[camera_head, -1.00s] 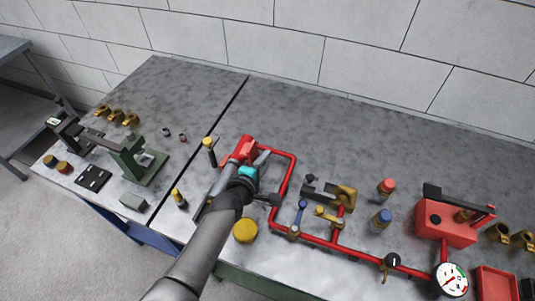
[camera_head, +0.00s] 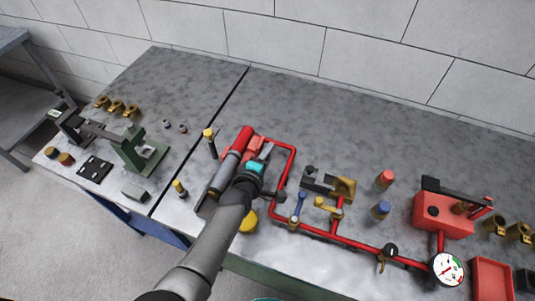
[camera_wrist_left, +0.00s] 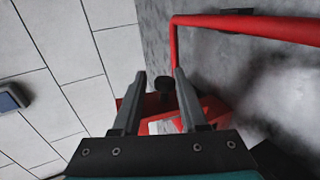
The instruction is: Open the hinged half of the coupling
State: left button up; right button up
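A red and grey cylindrical unit (camera_head: 233,155) lies on the bench beside my left gripper, partly hidden by it. A dark and brass fitting (camera_head: 343,188) stands right of it on the red pipe. I cannot tell for sure which part is the hinged coupling half. My left gripper (camera_head: 268,150), with a teal body, is over the red block beside the unit. In the left wrist view its two fingers (camera_wrist_left: 160,74) are apart, with a black knob (camera_wrist_left: 164,88) and red block (camera_wrist_left: 209,108) beyond the gap. Contact cannot be told.
Red pipe (camera_head: 292,170) runs around my gripper's right side towards a gauge (camera_head: 448,269) and a red box (camera_head: 440,219). A green vise-like stand (camera_head: 140,153) is at left. The back of the bench is clear.

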pick_arm(q)
jog(key=shift+o, duration=0.9)
jog(key=p+v, duration=0.3)
jog(key=v, duration=1.2)
jog(key=shift+s, duration=0.1)
jog(key=shift+c, duration=0.3)
